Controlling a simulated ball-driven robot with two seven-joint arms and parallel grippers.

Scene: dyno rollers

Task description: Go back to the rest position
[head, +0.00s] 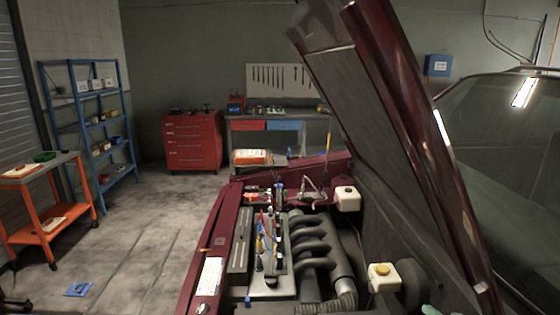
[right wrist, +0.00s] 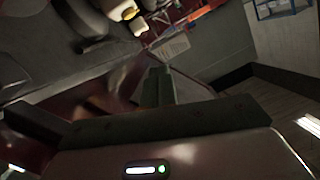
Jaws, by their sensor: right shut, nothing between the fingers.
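My right gripper (right wrist: 156,88) shows in the right wrist view, with its dark fingers together and nothing between them. The dark red car (head: 222,235) has its hood (head: 395,110) raised in the head view, over an open engine bay (head: 300,290). The right wrist view is tilted and shows part of the engine bay at its upper left, beyond the fingers. I cannot tell how far the fingers are from the car. No gripper can be clearly made out in the head view, and my left gripper is not seen.
An orange cart (head: 50,232) and a blue shelf (head: 75,135) stand at the left. A red tool cabinet (head: 192,145) and a workbench (head: 280,125) stand at the back wall. The floor (head: 140,240) left of the car is mostly clear, with a small blue object (head: 79,289) on it.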

